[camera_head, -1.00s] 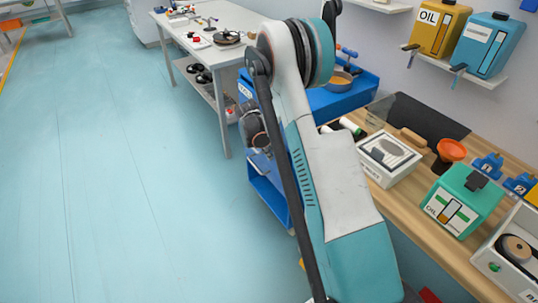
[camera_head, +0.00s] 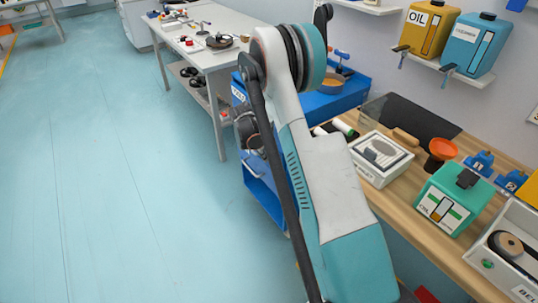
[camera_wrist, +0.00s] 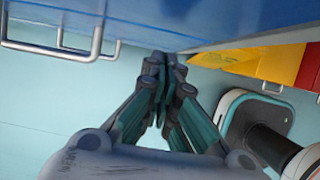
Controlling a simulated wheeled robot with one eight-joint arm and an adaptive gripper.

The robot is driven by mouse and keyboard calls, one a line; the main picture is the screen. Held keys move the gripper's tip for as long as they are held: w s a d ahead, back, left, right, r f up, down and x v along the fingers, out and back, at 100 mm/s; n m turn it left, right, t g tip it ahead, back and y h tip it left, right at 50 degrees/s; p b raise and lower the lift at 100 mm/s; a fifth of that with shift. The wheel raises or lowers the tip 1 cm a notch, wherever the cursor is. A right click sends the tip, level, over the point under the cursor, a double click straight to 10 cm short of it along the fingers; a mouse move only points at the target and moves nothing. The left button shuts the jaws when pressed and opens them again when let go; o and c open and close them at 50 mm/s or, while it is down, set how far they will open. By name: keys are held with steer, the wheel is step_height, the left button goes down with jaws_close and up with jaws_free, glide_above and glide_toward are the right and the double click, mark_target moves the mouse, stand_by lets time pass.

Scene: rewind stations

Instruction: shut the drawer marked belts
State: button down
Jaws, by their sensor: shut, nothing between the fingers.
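A white open box (camera_head: 480,262) at the lower right of the head view bears a partly cut-off label beginning "BEL" (camera_head: 524,293). A dark round part with a tan centre lies in it. I cannot tell from these views whether it is a drawer or a tray. My gripper (camera_wrist: 165,62) is shut and empty in the wrist view, its fingertips close to the lower edge of a blue panel (camera_wrist: 200,18); I cannot tell if they touch. Metal bar handles (camera_wrist: 52,48) show left of the fingers. No belts label shows in the wrist view.
A blue tool unit (camera_head: 262,192) stands behind my arm. The wooden bench (camera_head: 400,197) carries a green oil can (camera_head: 452,200) and a white box (camera_head: 380,160). The floor (camera_head: 90,170) at left is clear.

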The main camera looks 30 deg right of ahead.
steer(key=a+f+p+v, duration=0.1)
steer(key=p+v, duration=0.3)
steer(key=v, duration=0.7)
steer(key=shift+a, duration=0.8)
steer(key=shift+r, duration=0.2)
steer(key=s+a+r+m+t+y, duration=0.1)
steer(key=s+a+r+m, duration=0.25)
steer(key=r, duration=0.35)
steer(key=s+a+r+m+t, duration=0.1)
steer(key=s+a+r+m, duration=0.2)
steer(key=r, duration=0.4)
steer(key=s+a+r+m+t+y, duration=0.1)
steer(key=s+a+r+m, duration=0.15)
steer(key=s+r, duration=0.35)
steer(key=s+a+r+m+t, duration=0.1)
steer(key=s+a+m, duration=0.2)
steer(key=s, duration=0.3)
steer(key=s+a+r+m+t+y, duration=0.1)
steer(key=s+a+r+m, duration=0.1)
steer(key=s, duration=0.4)
steer(key=s+a+r+m+t+y, duration=0.1)
steer(key=s+a+m, duration=0.2)
steer(key=s, duration=0.4)
steer(key=shift+a+r+m+t, duration=0.4)
steer(key=shift+m, duration=0.3)
